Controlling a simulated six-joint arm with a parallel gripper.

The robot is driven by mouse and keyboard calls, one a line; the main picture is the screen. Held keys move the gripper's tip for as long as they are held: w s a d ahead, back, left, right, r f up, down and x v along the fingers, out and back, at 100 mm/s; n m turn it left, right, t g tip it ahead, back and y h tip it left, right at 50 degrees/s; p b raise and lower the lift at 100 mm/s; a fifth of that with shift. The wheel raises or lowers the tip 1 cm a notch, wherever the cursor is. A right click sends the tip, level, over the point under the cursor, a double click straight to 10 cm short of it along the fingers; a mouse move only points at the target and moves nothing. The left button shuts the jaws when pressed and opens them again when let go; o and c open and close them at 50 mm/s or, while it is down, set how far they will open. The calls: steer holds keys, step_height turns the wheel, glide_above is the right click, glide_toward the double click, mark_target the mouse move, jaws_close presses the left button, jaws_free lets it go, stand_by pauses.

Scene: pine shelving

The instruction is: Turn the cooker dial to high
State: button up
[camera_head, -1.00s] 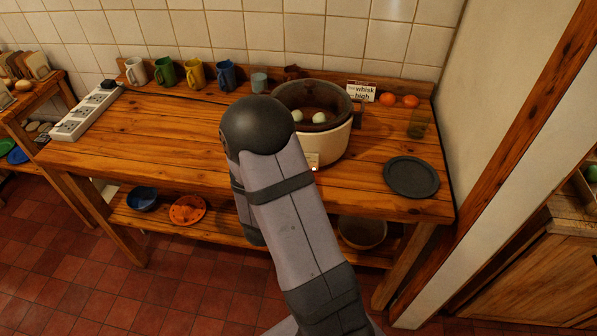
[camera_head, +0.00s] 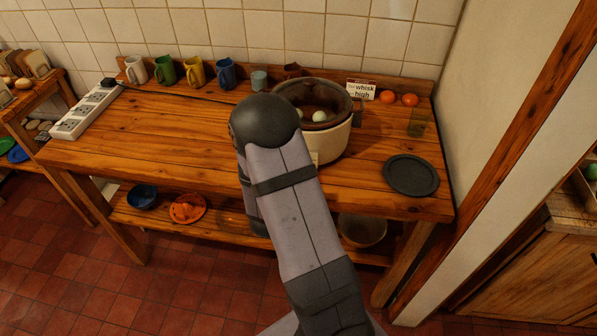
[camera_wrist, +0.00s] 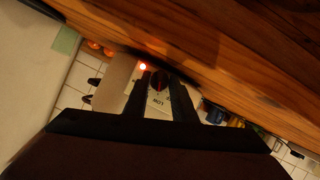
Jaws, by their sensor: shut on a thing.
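The cooker (camera_head: 337,142) is a round cream pot with a dark inner bowl, standing on the pine worktop; pale egg-like things show inside it. In the wrist view its dial (camera_wrist: 159,81) is dark with a red mark, and an orange-red light (camera_wrist: 143,67) glows beside it. In the head view my arm hides the gripper and the dial.
A sign (camera_head: 361,90) reading "whisk" and "high" stands behind the cooker, with oranges (camera_head: 409,100) and a glass (camera_head: 417,123) to the right. A dark plate (camera_head: 411,175) lies front right. Several mugs (camera_head: 195,72) line the back. The worktop's left middle is clear.

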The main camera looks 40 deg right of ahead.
steer(key=m+t+y+b, duration=0.1)
steer(key=b, duration=0.1)
steer(key=m+b, duration=0.2)
steer(key=shift+s+d+f+t+y+b, duration=0.2)
steer(key=shift+t+y+b, duration=0.2)
steer(key=shift+r+m+t+y+b, duration=0.15)
steer(key=shift+m+t+y+b, duration=0.25)
steer(key=shift+m+b, duration=0.8)
steer(key=o, duration=0.6)
steer(key=shift+o, duration=0.2)
steer(key=p, duration=0.2)
steer(key=r+p, duration=0.1)
steer(key=p, duration=0.2)
steer(key=shift+s+a, duration=0.15)
steer(key=shift+s, duration=0.05)
steer(key=shift+s+p, duration=0.1)
steer(key=shift+p, duration=0.45)
